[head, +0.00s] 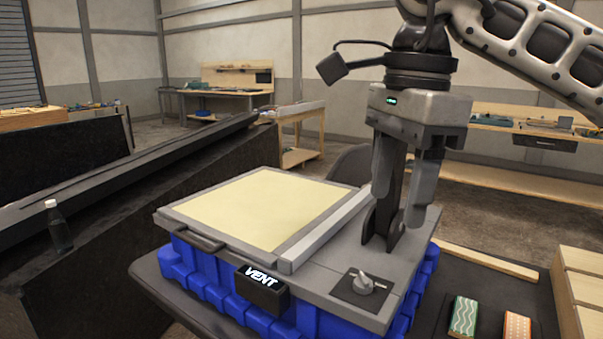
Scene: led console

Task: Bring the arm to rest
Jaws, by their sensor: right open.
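My right gripper (396,228) comes in from the upper right and points down over the right part of the console (325,283). Its two dark fingers are apart with nothing between them. The fingertips are just above or at the console's grey top; I cannot tell if they touch. The console has a pale yellow panel (258,208) in a grey frame, a grey rotary knob (366,283) at front right, and a black box (262,289) with a lit "VENT" sign on its front. My left gripper is not in view.
The console sits on a blue ribbed base (210,290) on a dark table. A green wavy block (463,317) and an orange patterned block (516,328) lie at right, near wooden boxes (578,290). A dark bottle (58,228) stands at left. Workbenches line the back.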

